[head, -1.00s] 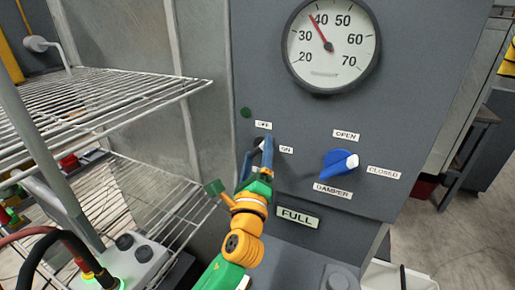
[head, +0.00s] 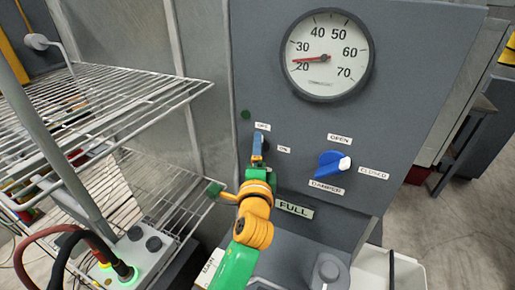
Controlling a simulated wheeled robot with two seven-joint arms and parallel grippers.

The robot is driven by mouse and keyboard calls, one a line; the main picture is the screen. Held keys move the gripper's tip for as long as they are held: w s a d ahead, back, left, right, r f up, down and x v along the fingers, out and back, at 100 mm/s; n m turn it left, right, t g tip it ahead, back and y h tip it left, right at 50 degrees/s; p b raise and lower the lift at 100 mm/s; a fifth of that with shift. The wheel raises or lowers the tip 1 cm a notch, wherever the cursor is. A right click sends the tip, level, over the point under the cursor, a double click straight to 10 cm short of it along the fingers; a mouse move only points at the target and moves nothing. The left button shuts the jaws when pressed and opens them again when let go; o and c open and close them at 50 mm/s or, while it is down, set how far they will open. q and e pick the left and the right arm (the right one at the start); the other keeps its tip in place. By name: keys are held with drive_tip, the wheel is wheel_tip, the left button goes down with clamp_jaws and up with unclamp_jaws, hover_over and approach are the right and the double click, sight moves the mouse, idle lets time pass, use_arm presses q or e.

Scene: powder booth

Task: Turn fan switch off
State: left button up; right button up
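The fan switch, between the OFF label (head: 262,126) and the ON label (head: 283,149) on the grey panel, is mostly hidden by my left gripper (head: 257,148). The blue fingers are at the switch, just below the OFF label. They overlap in this view, so I cannot tell whether they are closed on the knob, nor which way the knob points. The round gauge (head: 328,54) above has its red needle a little above 20. My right gripper is not in view.
A blue damper knob (head: 332,164) with a white tip sits to the right, its tip toward CLOSED. A FULL label (head: 294,209) is below. Wire shelves (head: 110,100) stand close on the left. A grey box (head: 138,255) with cables is at lower left.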

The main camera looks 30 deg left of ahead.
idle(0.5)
use_arm(q)
drive_tip(key=o, duration=1.2)
drive_tip(key=b+v, duration=0.2)
drive_tip(key=v, duration=0.5)
drive_tip(key=shift+s, duration=0.1)
